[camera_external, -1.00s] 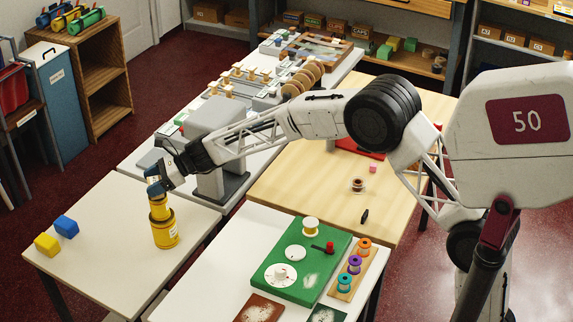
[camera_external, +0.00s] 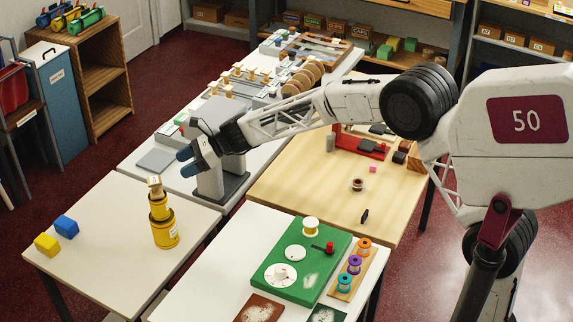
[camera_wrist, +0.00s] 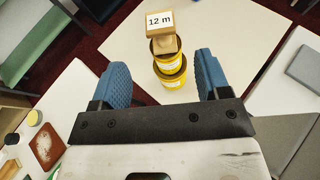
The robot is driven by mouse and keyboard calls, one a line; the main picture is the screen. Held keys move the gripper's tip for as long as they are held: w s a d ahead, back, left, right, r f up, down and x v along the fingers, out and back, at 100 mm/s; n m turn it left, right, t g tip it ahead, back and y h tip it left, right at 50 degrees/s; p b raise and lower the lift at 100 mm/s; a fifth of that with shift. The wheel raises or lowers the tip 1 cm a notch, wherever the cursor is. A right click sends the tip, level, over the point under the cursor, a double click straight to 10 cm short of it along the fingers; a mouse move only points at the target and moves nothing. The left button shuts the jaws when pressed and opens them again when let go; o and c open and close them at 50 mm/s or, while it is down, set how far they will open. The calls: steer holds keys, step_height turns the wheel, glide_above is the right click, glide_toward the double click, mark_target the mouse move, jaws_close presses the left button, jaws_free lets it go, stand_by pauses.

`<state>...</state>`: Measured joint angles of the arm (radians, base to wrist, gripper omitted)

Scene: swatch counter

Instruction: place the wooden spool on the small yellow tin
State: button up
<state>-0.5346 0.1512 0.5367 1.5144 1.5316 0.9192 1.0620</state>
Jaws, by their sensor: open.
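The wooden spool (camera_external: 155,185) stands on top of the small yellow tin (camera_external: 159,209), which is stacked on a larger yellow tin (camera_external: 165,233) on the left white table. In the wrist view the spool (camera_wrist: 161,27) has a "12 m" label and rests on the small tin (camera_wrist: 165,45), with the larger tin (camera_wrist: 172,73) below. My gripper (camera_external: 187,160) is up and to the right of the stack, apart from it. Its blue fingers are spread with nothing between them in the wrist view (camera_wrist: 163,85).
A yellow block (camera_external: 47,245) and a blue block (camera_external: 66,227) lie left of the stack. A grey machine (camera_external: 222,180) stands behind my gripper. A green board (camera_external: 275,265) and a rack of coloured spools (camera_external: 347,284) are on the front table.

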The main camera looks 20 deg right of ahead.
stand_by(0.9)
steer(key=s+d+r+n+h, duration=0.25)
steer(key=s+d, duration=0.25)
steer(key=d, duration=0.6)
steer(key=s+d+r+n+t+h, duration=0.1)
steer(key=s+d+r+n, duration=0.35)
steer(key=d, duration=0.55)
steer(key=s+d+r+n+h, duration=0.2)
steer(key=s+d, duration=0.4)
steer(key=d, duration=0.5)
steer(key=s+d+f+n+t+h, duration=0.1)
steer(key=s+d+f+n+h, duration=0.3)
steer(key=s+d, duration=2.3)
steer(key=n+h, duration=0.4)
steer(key=shift+d+n+t, duration=0.15)
steer(key=shift+n+t, duration=0.15)
steer(key=shift+n, duration=0.1)
